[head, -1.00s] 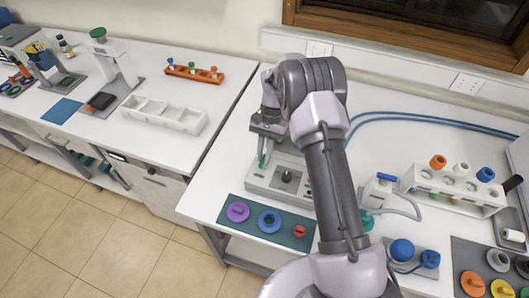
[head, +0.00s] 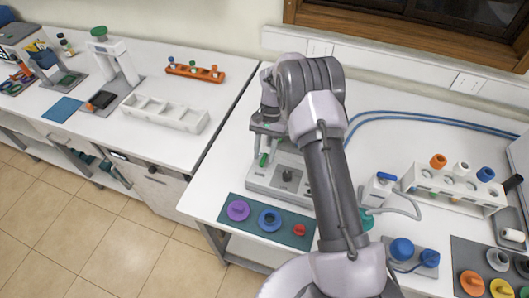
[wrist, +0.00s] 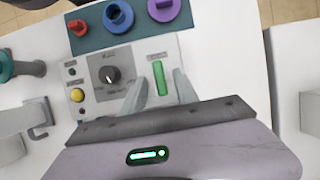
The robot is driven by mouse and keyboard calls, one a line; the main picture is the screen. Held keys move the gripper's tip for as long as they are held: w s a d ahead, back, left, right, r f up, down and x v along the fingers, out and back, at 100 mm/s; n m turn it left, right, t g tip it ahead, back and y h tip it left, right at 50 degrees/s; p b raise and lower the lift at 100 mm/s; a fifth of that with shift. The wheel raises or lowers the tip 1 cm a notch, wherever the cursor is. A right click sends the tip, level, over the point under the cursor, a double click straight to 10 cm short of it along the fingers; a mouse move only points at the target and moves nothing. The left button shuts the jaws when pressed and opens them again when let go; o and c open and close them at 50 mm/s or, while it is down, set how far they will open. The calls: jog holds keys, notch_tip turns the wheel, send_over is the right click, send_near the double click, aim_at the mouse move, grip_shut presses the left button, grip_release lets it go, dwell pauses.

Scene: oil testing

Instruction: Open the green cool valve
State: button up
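The green cool valve (wrist: 159,78) is a narrow green bar on the face of a grey-white control box (wrist: 112,56). It also shows in the head view (head: 264,160), partly covered by my gripper. My gripper (wrist: 160,84) is open in the wrist view, with one grey finger on each side of the green bar. A gap shows between each finger and the bar. The box also carries a black knob (wrist: 112,75) and a yellow button (wrist: 77,95) to the left of the bar. My arm hides part of the box in the head view.
A dark green mat (head: 256,204) with purple (head: 238,210), blue (head: 269,220) and red (head: 300,230) parts lies before the box. A tube rack (head: 455,190) and blue hoses (head: 430,117) are to the right. A gap separates the two benches at left.

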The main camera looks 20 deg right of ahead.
jog(key=p+v, duration=0.3)
jog(key=v, duration=1.4)
jog(key=shift+w+r+p, duration=0.2)
jog(key=shift+p, duration=0.1)
jog(key=s+a+r+n+t+b, duration=0.1)
jog(key=s+a+r+t+b, duration=0.25)
jog(key=s+b, duration=0.4)
jog(key=s+a+r+n+t+b, duration=0.1)
jog(key=s+a+r+t+b, duration=0.1)
jog(key=s+r+b, duration=0.4)
jog(key=s+a+f+t+b, duration=0.1)
jog(key=s+f+t+b, duration=0.1)
jog(key=s+f+b, duration=0.2)
jog(key=s+a+f+t+b, duration=0.1)
jog(key=s+f+b, duration=0.3)
jog(key=s+f, duration=0.6)
jog(key=s+t, duration=0.1)
jog(key=s, duration=0.4)
jog(key=shift+s+b, duration=0.25)
jog(key=shift+b, duration=0.1)
